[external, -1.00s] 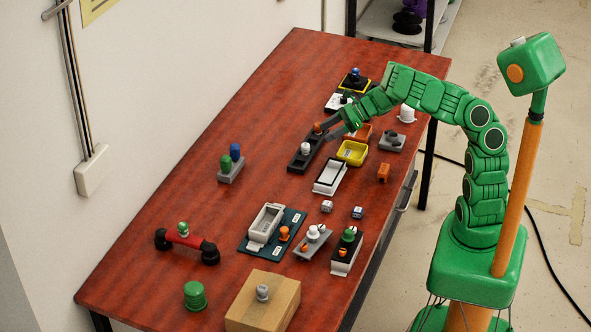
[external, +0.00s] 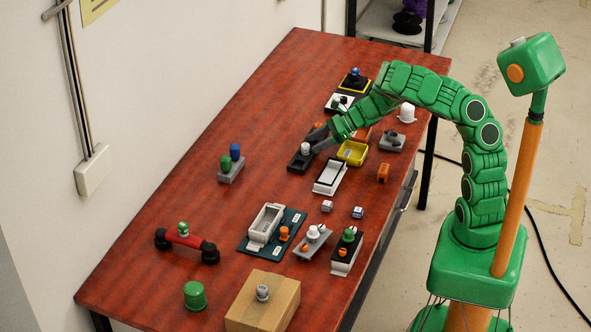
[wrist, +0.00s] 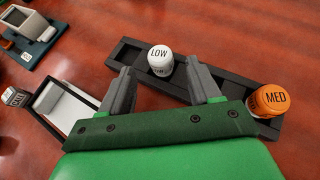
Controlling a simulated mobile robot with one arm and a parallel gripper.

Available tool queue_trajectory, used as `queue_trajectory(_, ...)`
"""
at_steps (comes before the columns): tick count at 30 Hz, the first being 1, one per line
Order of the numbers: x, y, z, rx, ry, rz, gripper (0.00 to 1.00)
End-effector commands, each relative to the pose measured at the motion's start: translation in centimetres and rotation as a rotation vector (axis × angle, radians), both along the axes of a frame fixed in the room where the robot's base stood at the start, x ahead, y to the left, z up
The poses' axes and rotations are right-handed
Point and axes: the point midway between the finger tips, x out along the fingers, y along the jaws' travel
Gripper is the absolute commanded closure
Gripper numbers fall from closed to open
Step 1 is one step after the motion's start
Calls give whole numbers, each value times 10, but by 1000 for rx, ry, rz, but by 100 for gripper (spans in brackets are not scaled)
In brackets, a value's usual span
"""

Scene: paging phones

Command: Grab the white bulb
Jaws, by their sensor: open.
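A white bulb (external: 305,149) with a rounded top stands in a long black tray (external: 295,166). In the wrist view the white bulb (wrist: 160,58) reads LOW and stands upright in the black tray (wrist: 127,54). My gripper (external: 322,142) is beside it, on its right in the external view. In the wrist view my gripper (wrist: 162,80) is open, with its two grey fingers apart and the bulb just beyond the gap between their tips. Nothing is held. I cannot tell whether a finger touches the bulb.
An orange bulb (wrist: 270,100) marked MED stands at the tray's other end, right of my fingers. A white-topped open box (wrist: 72,110) lies left of my gripper. A yellow bin (external: 352,153) is close by. Open table lies left of the tray.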

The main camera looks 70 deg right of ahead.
Motion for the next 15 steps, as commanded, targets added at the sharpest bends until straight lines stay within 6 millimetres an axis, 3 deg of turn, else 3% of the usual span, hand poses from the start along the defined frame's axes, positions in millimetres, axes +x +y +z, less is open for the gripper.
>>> queue_trajectory(7,21,13,-11,1,0,2,38)
queue_trajectory(15,26,15,-14,0,0,1,38)
